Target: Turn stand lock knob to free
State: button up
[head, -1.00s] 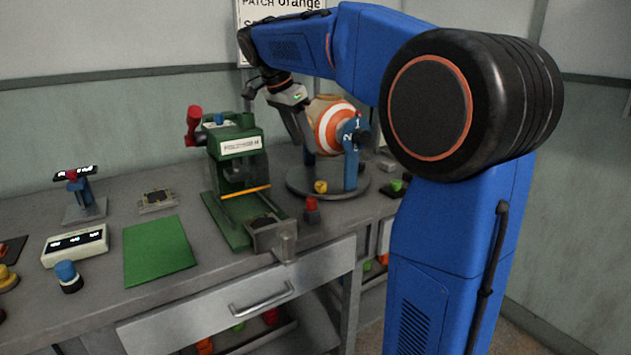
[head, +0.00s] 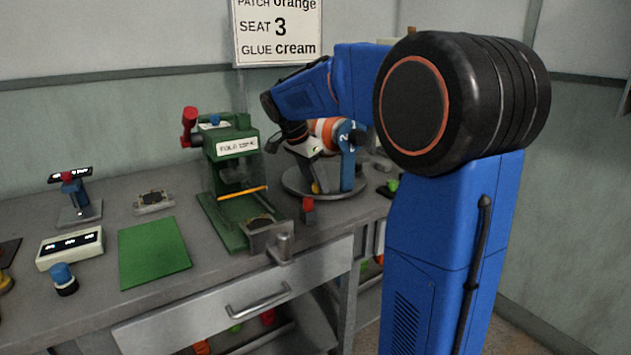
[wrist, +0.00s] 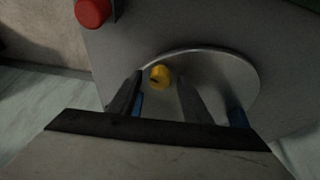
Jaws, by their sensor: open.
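The stand is a round grey base (head: 294,185) with blue uprights (head: 348,168) and an orange and white ball (head: 325,128) held between them. The yellow lock knob (head: 316,188) sits at the front of the base, partly hidden by my gripper in the head view. In the wrist view the yellow knob (wrist: 160,76) shows on the grey disc (wrist: 225,72), with a dark mark on it. My gripper (wrist: 158,88) is open, pointing down at the disc. The knob appears just beyond the fingertips, nearer the left finger; I cannot tell whether they touch it.
A green press (head: 228,165) stands left of the stand. A red-topped knob (head: 308,206) is at the bench edge in front of the stand; the red cap (wrist: 93,11) shows in the wrist view. A green mat (head: 153,252) lies farther left.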

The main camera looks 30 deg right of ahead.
jog(key=c, duration=1.1)
jog(key=shift+o, duration=0.2)
jog(key=shift+s+d+n+t, duration=0.1)
jog(key=shift+n+t, duration=0.35)
jog(key=shift+n, duration=0.7)
jog(key=shift+s+n+t, duration=0.1)
jog(key=shift+n+t, duration=0.35)
jog(key=shift+n, duration=0.7)
jog(key=o, duration=1.1)
jog(key=shift+y, duration=0.3)
jog(key=shift+c, duration=0.2)
jog(key=v, duration=1.7)
